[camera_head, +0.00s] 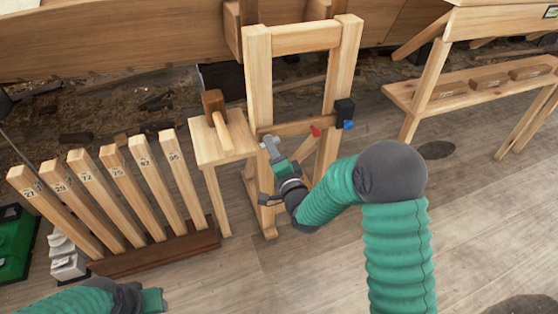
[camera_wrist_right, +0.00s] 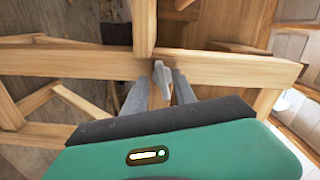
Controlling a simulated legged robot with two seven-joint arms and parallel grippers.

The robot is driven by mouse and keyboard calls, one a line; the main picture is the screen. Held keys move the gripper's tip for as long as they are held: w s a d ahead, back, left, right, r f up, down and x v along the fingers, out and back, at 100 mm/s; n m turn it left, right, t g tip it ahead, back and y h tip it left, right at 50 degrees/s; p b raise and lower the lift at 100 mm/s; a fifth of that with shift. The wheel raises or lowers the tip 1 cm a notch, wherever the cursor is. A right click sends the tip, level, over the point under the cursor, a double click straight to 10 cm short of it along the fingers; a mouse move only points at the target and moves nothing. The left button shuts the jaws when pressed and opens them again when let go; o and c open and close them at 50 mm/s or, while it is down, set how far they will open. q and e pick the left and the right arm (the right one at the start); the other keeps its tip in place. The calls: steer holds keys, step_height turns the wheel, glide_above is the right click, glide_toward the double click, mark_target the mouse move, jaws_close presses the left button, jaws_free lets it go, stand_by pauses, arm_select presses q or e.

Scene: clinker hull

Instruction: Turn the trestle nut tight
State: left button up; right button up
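A wooden trestle (camera_head: 258,85) stands upright in the middle of the head view, and its crossbar (camera_wrist_right: 220,68) spans the wrist view. A small grey metal piece, apparently the nut (camera_wrist_right: 162,77), sits at the crossbar's lower edge. My right gripper (camera_wrist_right: 163,85) has its two grey fingertips one on each side of this piece; I cannot tell whether they press on it. In the head view my right gripper (camera_head: 272,150) is at the trestle's left post, its fingertips small there. My left gripper (camera_head: 150,300) is low at the left, its fingers unclear.
A small wooden stand with a mallet (camera_head: 216,112) is just left of the trestle. Left of it, several numbered slats (camera_head: 120,175) stand in a dark base. A red piece (camera_head: 315,131) and a blue-black piece (camera_head: 346,110) are on the trestle. A bench (camera_head: 470,90) is at right.

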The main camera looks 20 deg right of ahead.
steer(key=s+p, duration=1)
steer(key=s, duration=0.6)
steer(key=shift+d, duration=0.3)
steer(key=shift+s, duration=0.1)
